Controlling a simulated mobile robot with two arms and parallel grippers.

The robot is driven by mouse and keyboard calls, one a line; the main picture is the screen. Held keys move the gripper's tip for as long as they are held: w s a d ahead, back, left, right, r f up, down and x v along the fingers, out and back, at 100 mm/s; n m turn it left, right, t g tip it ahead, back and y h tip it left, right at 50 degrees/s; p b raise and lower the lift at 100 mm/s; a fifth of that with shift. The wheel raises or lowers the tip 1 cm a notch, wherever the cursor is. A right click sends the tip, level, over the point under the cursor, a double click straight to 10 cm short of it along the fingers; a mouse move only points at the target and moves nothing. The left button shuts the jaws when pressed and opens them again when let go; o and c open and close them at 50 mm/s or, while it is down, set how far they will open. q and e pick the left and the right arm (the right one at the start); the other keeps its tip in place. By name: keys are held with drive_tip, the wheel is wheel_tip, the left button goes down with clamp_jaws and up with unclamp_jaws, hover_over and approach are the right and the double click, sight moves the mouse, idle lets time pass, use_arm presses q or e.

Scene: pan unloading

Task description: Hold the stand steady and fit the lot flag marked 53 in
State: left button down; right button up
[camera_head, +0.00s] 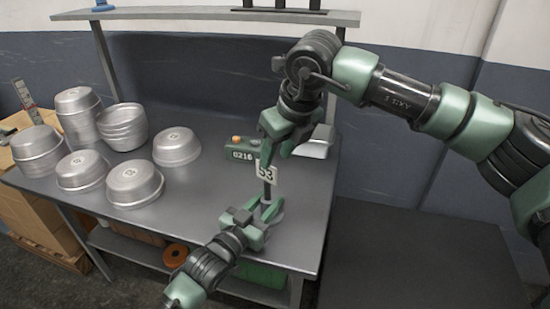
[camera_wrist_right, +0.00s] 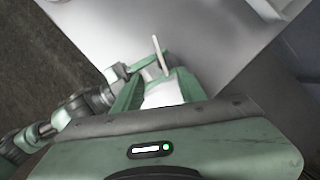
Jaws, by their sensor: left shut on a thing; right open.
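The white lot flag marked 53 (camera_head: 266,172) is upright just below my right gripper (camera_head: 268,153), in line with the dark post of the stand (camera_head: 267,190). I cannot tell how deep it sits in the stand. My left gripper (camera_head: 262,210) is shut on the stand low down, near the table's front edge; its fingers hide part of the base. My right gripper is open, pointing down, its fingertips around or just above the flag's top. In the right wrist view a thin pale strip, likely the flag edge-on (camera_wrist_right: 160,54), shows beyond the open fingers.
Several metal pans (camera_head: 135,183) stand singly and stacked on the left of the grey table (camera_head: 215,200). A green device reading 0216 (camera_head: 242,155) is close behind the flag. A shelf (camera_head: 200,14) runs above the back. A dark surface (camera_head: 420,260) lies at the right.

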use_arm(q)
drive_tip(key=c, duration=0.9)
unclamp_jaws()
